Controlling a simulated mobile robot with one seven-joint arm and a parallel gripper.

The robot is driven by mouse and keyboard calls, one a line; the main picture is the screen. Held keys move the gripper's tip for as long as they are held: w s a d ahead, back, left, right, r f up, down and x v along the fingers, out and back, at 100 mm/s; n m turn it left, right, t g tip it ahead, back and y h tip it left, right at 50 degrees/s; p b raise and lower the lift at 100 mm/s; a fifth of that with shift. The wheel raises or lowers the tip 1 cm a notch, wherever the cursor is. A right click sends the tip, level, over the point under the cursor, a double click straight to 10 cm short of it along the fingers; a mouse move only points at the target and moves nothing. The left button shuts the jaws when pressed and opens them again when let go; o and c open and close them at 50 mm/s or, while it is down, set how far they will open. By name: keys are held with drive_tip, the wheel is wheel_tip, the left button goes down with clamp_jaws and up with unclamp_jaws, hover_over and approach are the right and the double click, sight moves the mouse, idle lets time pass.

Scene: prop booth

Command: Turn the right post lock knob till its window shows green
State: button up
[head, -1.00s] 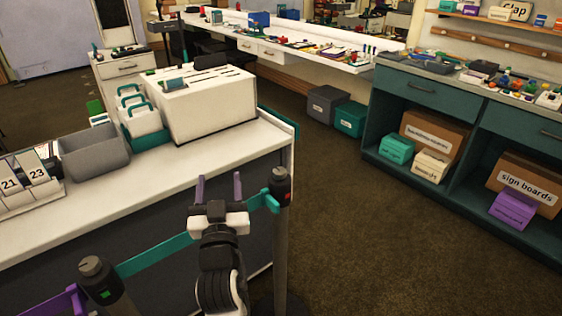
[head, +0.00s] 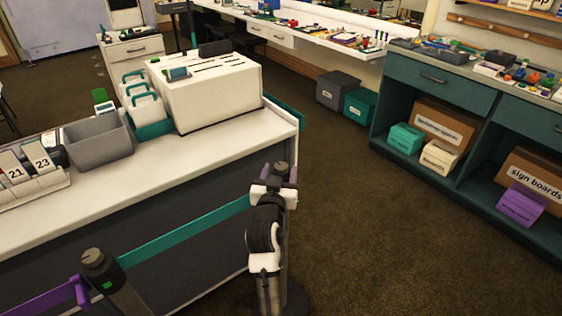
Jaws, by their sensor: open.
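The right post's dark lock knob (head: 280,167) shows in the head view at the right end of the teal belt (head: 190,235). My gripper (head: 279,172) is open, with its purple fingertips at the left and right of this knob. I cannot tell whether they touch it. My wrist hides most of the right post and its window. The left post (head: 125,297) stands at the lower left with a dark knob (head: 94,257) on top, and its small window (head: 107,286) shows green.
A white counter (head: 60,215) with a grey bin (head: 98,148) and a white slotted box (head: 208,95) stands behind the belt. A teal shelf unit (head: 435,97) with boxes is at the right. The brown carpet between is clear.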

sight(280, 170)
drive_tip(key=shift+w+d, duration=0.15)
drive_tip(key=shift+w, duration=0.65)
drive_tip(key=shift+w+d, duration=0.1)
drive_tip(key=shift+w, duration=0.65)
drive_tip(key=shift+c, duration=0.2)
drive_tip(key=c, duration=0.9)
